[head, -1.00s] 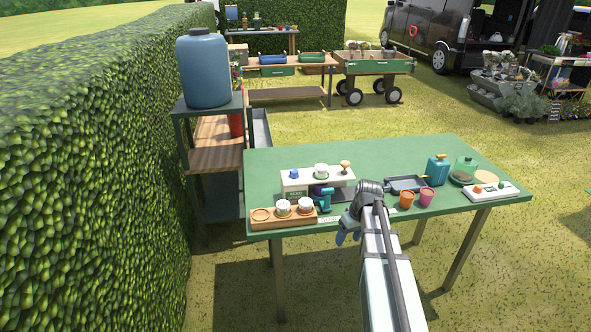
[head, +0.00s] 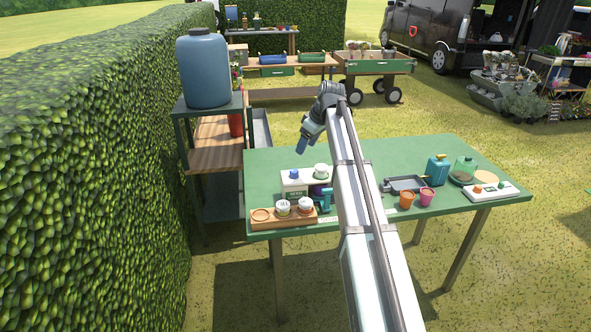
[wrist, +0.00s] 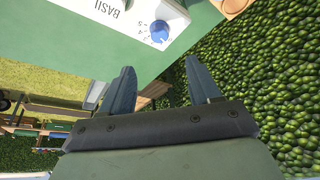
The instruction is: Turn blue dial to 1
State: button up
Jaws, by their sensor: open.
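The blue dial (head: 294,174) sits at the left end of the top of a white seed box on the green table. In the wrist view the blue dial (wrist: 159,31) shows on the white face near a "BASIL" label, with small numbers beside it. My gripper (head: 302,146) is above the table, over and slightly right of the dial, pointing down and left. In the wrist view its two fingers (wrist: 160,85) are apart with nothing between them, and the dial lies beyond them, not touched.
A wooden tray (head: 270,224) with white-topped jars stands in front of the box. A white knob (head: 321,170) is right of the dial. Orange (head: 407,199) and pink cups (head: 427,197) stand further right. A tall hedge (head: 80,170) lies left.

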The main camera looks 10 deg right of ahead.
aim_at(294, 171)
jog(key=x, duration=1.3)
jog(key=c, duration=1)
jog(key=shift+s, duration=0.1)
jog(key=shift+a+m+t+h, duration=0.1)
jog(key=shift+m+t+h, duration=0.3)
jog(key=shift+m, duration=1)
jog(key=shift+m+t+h, duration=0.1)
jog(key=shift+m+h, duration=0.5)
jog(key=shift+m, duration=0.8)
jog(key=o, duration=1)
